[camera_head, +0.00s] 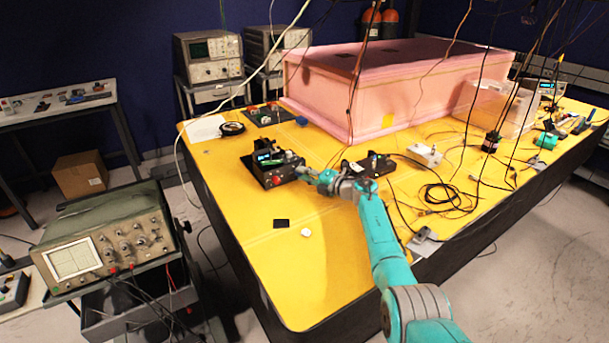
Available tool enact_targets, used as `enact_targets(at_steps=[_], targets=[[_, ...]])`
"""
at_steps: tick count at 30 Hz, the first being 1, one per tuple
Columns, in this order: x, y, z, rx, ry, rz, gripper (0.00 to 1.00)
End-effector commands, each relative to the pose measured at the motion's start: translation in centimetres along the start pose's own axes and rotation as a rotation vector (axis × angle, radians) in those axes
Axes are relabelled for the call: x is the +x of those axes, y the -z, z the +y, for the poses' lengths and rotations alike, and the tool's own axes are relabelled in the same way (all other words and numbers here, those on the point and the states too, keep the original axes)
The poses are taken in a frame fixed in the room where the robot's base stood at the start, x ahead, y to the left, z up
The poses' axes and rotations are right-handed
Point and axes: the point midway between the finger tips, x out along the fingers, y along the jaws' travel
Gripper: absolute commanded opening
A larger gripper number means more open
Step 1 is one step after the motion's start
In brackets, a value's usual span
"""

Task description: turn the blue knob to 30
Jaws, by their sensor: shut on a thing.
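A small black device (258,170) with a lit display (264,157) and a red button (276,180) stands on the yellow table. My gripper (306,173) reaches in from the right and its fingertips meet the right end of the device's front. The jaws are shut at the place of the knob. The blue knob itself is hidden by the fingers or too small to make out. Its scale and the display's reading cannot be read from here.
A second black box (376,165) stands just behind my wrist. A pink foam enclosure (390,85) fills the back of the yellow table (260,265). Cables hang from above and lie at the right.

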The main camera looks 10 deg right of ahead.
Motion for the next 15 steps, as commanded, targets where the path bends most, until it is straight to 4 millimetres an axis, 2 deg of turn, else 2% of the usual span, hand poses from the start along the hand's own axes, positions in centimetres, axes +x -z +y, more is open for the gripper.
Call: enact_targets(at_steps=[8, 9, 11, 12, 15], targets=[[0.07, 0.12, 0.02, -0.001, 0.000, 0.003, 0.00], [0.07, 0.12, 0.02, -0.001, 0.000, 0.003, 0.29], [0.07, 0.12, 0.02, -0.001, 0.000, 0.003, 0.44], [0.06, 0.11, 0.02, -0.001, 0.000, 0.002, 0.50], [0.04, 0.08, 0.02, -0.001, 0.000, 0.002, 0.50]])
